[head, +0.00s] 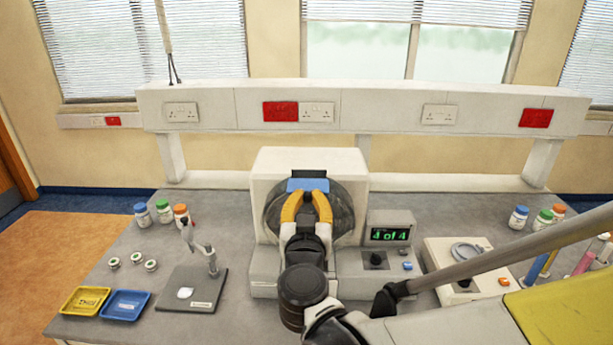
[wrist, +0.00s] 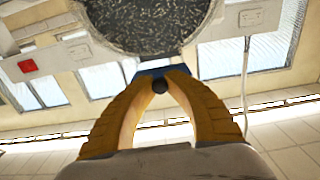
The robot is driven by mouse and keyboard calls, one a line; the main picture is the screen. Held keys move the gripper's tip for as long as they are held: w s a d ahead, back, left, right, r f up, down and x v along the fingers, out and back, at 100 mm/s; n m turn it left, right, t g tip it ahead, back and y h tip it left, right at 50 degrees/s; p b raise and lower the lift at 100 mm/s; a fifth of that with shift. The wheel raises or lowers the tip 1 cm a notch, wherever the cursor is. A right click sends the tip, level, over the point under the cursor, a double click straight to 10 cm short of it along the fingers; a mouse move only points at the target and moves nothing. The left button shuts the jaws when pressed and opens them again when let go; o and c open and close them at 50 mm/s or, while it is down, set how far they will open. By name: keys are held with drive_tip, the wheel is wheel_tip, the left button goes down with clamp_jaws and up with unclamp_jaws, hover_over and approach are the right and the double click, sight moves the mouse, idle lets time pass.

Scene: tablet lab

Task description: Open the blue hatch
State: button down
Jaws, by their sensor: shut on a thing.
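The blue hatch (head: 308,184) is a small blue piece at the top of the round dark drum face (head: 342,205) of a white machine (head: 270,165). My gripper (head: 308,197) reaches up in front of the drum, and its yellow fingers close together at the blue hatch. In the wrist view my gripper (wrist: 162,80) has its fingertips together on the blue hatch (wrist: 150,73), with a small dark round knob (wrist: 160,86) between them. The dark speckled drum (wrist: 150,25) lies just beyond. My fingers and arm hide part of the hatch and the drum face.
A display reading "4 of 4" (head: 390,235) stands right of the machine. A balance-like white device (head: 440,255) is farther right, under my arm. On the left are a stand on a dark base (head: 205,300), a yellow tray (head: 85,300), a blue tray (head: 125,303) and several bottles.

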drive_tip(key=c, duration=1.3)
unclamp_jaws()
drive_tip(key=shift+c, duration=0.2)
drive_tip(key=s, duration=1.2)
drive_tip(key=shift+a, duration=0.2)
